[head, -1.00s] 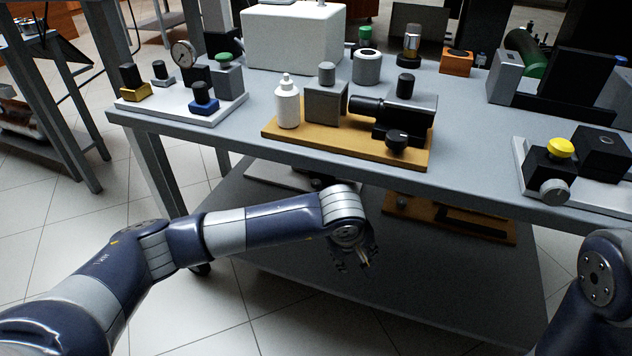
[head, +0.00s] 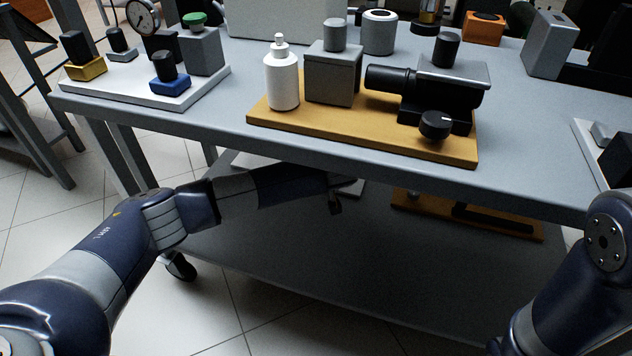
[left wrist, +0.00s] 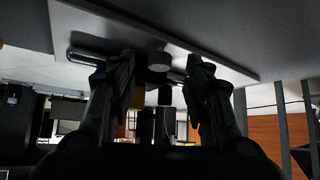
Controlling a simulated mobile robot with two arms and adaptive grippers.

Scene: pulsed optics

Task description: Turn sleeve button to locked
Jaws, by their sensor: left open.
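No marking in view names the sleeve button. In the left wrist view a short grey round knob (left wrist: 158,62) stands on a pale plate (left wrist: 215,57), beside a long dark bar (left wrist: 95,52). The knob appears between the spread fingers of my left gripper (left wrist: 160,82), apart from them. In the head view that gripper (head: 335,205) is low under the table's front edge, near a pale plate (head: 250,161) on the lower shelf, mostly hidden by my arm. A black knob (head: 436,125) with a white mark sits on the tan board (head: 350,135). My right gripper is out of view.
The table's front edge (head: 330,160) overhangs the lower shelf (head: 290,260). A white bottle (head: 283,80) and grey block (head: 333,78) stand on the tan board. Another tan board (head: 480,220) is on the shelf at right. The shelf's front is clear.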

